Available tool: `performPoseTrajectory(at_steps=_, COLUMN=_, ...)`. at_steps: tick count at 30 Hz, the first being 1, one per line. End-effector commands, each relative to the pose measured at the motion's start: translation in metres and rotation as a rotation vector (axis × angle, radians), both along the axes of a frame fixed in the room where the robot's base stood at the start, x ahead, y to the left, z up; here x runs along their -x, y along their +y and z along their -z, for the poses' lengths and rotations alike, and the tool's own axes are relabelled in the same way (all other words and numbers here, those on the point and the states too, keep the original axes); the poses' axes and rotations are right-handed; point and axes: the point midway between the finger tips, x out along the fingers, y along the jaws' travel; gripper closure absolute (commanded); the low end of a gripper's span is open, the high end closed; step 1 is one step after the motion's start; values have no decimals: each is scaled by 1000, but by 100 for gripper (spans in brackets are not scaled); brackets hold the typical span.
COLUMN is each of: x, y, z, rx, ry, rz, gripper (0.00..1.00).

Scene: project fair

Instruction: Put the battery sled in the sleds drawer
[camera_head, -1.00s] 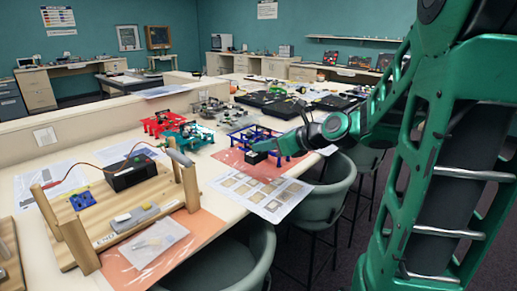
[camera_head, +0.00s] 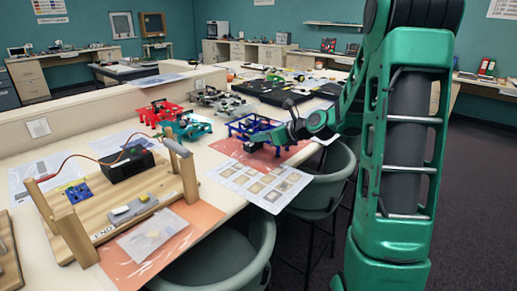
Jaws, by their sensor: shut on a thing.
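My gripper (camera_head: 262,143) is over the near edge of the blue frame on the long table. It is shut on a small dark block (camera_head: 252,147), which looks like the battery sled; it is too small and partly hidden to be sure. The gripper and block overlap the blue open frame (camera_head: 250,127) in the picture, and I cannot tell whether they touch it. No drawer that I can identify as the sleds drawer shows. Drawer cabinets stand at the back left (camera_head: 33,85) and along the back wall (camera_head: 217,50), all apparently shut.
A wooden stand (camera_head: 75,238) with a black box (camera_head: 126,164) fills the near left of the table (camera_head: 222,185). Red (camera_head: 160,112) and teal (camera_head: 187,126) frames stand beyond. Grey chairs (camera_head: 235,262) line the right edge. Open carpet (camera_head: 475,200) lies right of my arm.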

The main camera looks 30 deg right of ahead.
Motion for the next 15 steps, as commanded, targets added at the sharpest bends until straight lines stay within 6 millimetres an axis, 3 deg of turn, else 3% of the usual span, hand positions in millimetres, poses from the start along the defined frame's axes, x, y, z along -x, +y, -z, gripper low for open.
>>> performPoseTrajectory(at_steps=15, x=-2, y=-1, z=42, rx=-1, ry=-1, rz=-1, gripper=100)
